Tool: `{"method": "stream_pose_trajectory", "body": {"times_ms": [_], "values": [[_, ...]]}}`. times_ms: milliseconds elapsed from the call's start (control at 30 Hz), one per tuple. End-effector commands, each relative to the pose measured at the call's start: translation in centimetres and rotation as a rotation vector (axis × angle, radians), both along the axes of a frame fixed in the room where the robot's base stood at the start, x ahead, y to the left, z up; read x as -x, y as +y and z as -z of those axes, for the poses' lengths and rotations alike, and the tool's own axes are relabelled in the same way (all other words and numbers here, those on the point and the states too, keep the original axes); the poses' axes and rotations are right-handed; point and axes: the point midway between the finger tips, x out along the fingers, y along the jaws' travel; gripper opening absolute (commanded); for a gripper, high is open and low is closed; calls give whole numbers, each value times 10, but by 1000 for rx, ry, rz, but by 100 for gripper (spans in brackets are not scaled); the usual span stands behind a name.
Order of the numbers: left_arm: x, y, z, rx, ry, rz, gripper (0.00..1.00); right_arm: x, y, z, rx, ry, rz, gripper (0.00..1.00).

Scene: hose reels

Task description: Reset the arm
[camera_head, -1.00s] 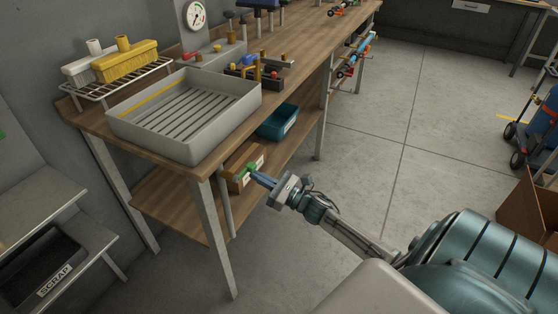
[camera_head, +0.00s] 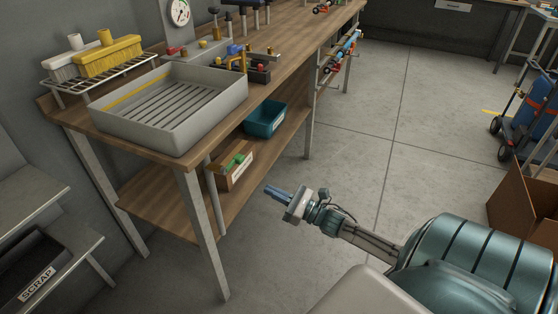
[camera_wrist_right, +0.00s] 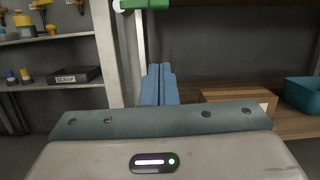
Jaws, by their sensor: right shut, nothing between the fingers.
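My right gripper (camera_head: 273,192) reaches in from the lower right in the head view. Its blue fingers are shut and empty, over open floor in front of the workbench's lower shelf. The shut fingers also show in the right wrist view (camera_wrist_right: 159,85), upright in the middle. A cardboard box (camera_head: 236,172) with a green item (camera_head: 236,161) on it sits on the lower shelf, to the left of and apart from the fingertips. My left gripper is in neither view.
The wooden workbench (camera_head: 272,83) carries a grey tray (camera_head: 170,132) and brushes on a rack. A teal bin (camera_head: 265,119) stands on its lower shelf (camera_head: 160,203). A large open cardboard box (camera_head: 527,205) and a blue cart are at right. Floor between is clear.

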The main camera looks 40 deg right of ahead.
Motion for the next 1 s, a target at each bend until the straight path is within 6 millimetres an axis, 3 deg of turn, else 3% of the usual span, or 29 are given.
{"method": "stream_pose_trajectory", "body": {"times_ms": [167, 433, 567, 767, 1000], "values": [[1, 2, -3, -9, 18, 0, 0, 13, -5, 3, 0, 1, 1, 0], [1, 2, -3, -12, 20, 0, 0, 14, -6, 4, -3, 2, 1, 0], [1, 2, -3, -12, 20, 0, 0, 15, 2, 10, -89, 70, 9, 0], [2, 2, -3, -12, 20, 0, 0, 24, 36, 37, -529, 386, 77, 0], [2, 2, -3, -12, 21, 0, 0, 58, 79, 66, -1230, 753, 268, 0]]}}
